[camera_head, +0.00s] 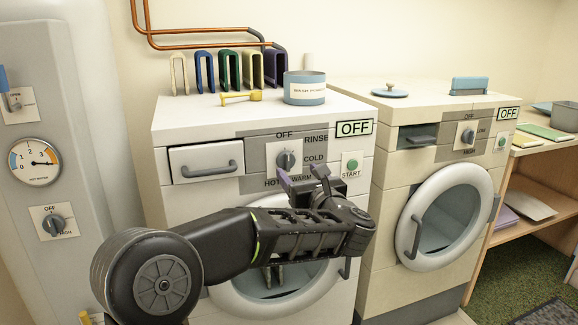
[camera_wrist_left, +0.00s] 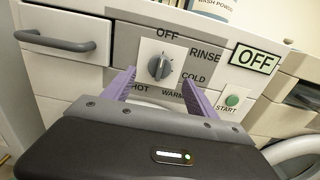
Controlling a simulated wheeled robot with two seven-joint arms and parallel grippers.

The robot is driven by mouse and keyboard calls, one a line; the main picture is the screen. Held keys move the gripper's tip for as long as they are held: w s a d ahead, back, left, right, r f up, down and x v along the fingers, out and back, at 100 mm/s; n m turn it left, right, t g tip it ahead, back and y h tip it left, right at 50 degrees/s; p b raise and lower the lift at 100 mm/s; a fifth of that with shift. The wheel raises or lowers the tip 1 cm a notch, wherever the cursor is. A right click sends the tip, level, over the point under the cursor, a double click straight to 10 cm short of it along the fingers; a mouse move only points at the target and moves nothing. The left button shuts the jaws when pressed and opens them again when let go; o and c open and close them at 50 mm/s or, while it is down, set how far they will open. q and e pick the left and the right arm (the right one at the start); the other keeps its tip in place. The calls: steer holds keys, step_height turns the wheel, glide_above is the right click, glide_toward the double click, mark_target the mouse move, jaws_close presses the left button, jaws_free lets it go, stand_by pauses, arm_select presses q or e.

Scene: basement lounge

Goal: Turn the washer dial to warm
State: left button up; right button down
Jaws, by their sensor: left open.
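The washer dial (camera_head: 286,160) is a grey knob on a light plate, on the front panel of the left machine, the washer (camera_head: 190,212). The labels OFF, RINSE, COLD, WARM and HOT surround it. The dial also shows in the left wrist view (camera_wrist_left: 160,67), its grip ridge close to upright, toward OFF. The display beside it (camera_head: 355,128) reads OFF. My left gripper (camera_head: 301,174) is open and empty, its purple fingers just below and in front of the dial, spread to either side in the wrist view. The gripper partly hides the WARM label. My right gripper is not in view.
A green START button (camera_head: 352,164) is right of the dial; a drawer with a handle (camera_head: 205,160) is left. A washing powder tub (camera_head: 304,88) and a yellow scoop (camera_head: 241,97) are on top. A second machine (camera_head: 440,185) stands right, a boiler (camera_head: 45,180) left.

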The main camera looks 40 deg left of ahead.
mark_target(288, 162)
arm_select(q)
steer(key=shift+p+x, duration=0.35)
steer(key=shift+x, duration=3.55)
steer(key=shift+f, duration=0.1)
steer(key=shift+c, duration=0.4)
steer(key=c, duration=1.2)
steer(key=shift+c, duration=0.2)
